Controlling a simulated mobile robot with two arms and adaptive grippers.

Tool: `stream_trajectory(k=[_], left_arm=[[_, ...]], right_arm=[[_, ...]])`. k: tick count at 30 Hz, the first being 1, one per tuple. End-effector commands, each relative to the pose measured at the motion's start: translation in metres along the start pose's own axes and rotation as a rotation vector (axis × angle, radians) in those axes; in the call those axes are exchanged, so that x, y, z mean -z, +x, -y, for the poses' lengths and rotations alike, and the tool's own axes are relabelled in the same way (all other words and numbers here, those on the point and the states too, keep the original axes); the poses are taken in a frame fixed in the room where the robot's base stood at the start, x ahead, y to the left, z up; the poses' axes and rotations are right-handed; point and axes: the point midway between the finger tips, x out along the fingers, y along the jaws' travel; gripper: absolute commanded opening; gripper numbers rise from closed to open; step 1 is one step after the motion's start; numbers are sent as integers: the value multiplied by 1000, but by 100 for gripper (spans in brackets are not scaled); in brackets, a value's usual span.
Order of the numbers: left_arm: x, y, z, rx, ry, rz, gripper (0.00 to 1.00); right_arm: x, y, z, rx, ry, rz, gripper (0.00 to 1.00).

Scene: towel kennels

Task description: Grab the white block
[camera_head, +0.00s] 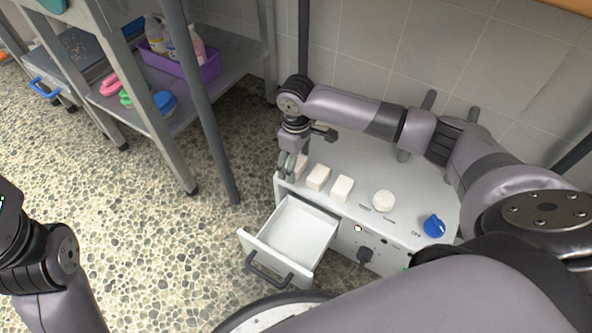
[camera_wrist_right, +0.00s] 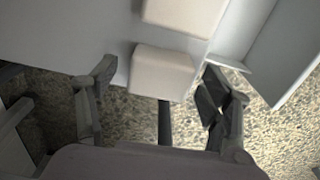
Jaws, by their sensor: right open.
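Several white blocks stand in a row on the grey cabinet top (camera_head: 400,180). The leftmost white block (camera_head: 302,167) is partly hidden by my right gripper (camera_head: 287,165). A second block (camera_head: 318,177) and a third block (camera_head: 342,188) stand to its right. In the right wrist view, the open fingers of my right gripper (camera_wrist_right: 158,76) are on either side of the near white block (camera_wrist_right: 162,72), with gaps visible. A further block (camera_wrist_right: 185,12) shows at the top. My left arm shows at the lower left, but its gripper is out of view.
An empty white drawer (camera_head: 297,234) stands open at the cabinet front. A metal shelf (camera_head: 228,78) with a purple bin (camera_head: 190,66) stands at the left.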

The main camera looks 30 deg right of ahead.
Motion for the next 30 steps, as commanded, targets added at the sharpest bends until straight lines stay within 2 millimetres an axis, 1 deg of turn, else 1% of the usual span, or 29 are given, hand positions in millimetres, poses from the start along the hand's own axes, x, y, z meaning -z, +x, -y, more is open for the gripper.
stream_trajectory(k=[1,9,30], left_arm=[[1,0,0,-2,1,-6,40],[1,2,0,-3,1,-7,40],[1,2,0,-3,0,-6,40]], right_arm=[[0,3,0,-1,0,0,73],[0,3,0,0,1,0,73],[0,3,0,0,0,0,26]])
